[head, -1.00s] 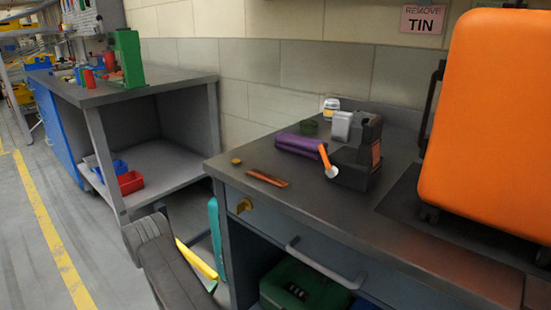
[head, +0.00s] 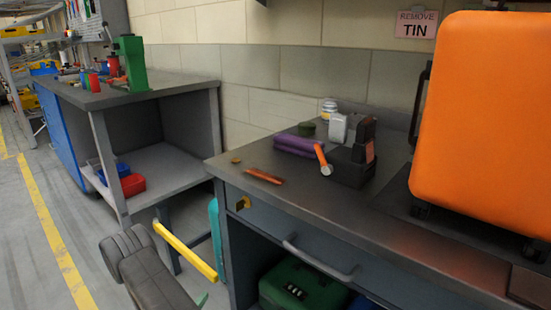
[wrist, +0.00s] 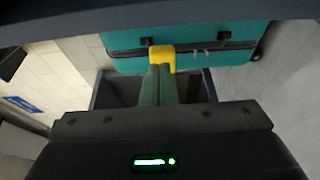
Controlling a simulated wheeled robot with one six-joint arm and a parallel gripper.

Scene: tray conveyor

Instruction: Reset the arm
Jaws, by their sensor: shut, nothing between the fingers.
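My gripper (wrist: 160,70) shows in the wrist view as two green fingers pressed together, shut and empty. They point at the middle of a teal suitcase (wrist: 215,42). A yellow piece (wrist: 162,57) shows at the fingertips; I cannot tell whether it touches them. In the head view my dark grey arm is at the lower left, in front of the floor and left of the near bench. Only a small green bit at the bottom edge hints at the gripper there.
The near bench (head: 330,225) carries an orange suitcase (head: 480,130), a purple case (head: 297,145), a black device (head: 350,165) and small items. A yellow bar (head: 185,251) and the teal suitcase (head: 214,235) are beside its left end. A second bench (head: 150,95) stands behind; the floor at left is clear.

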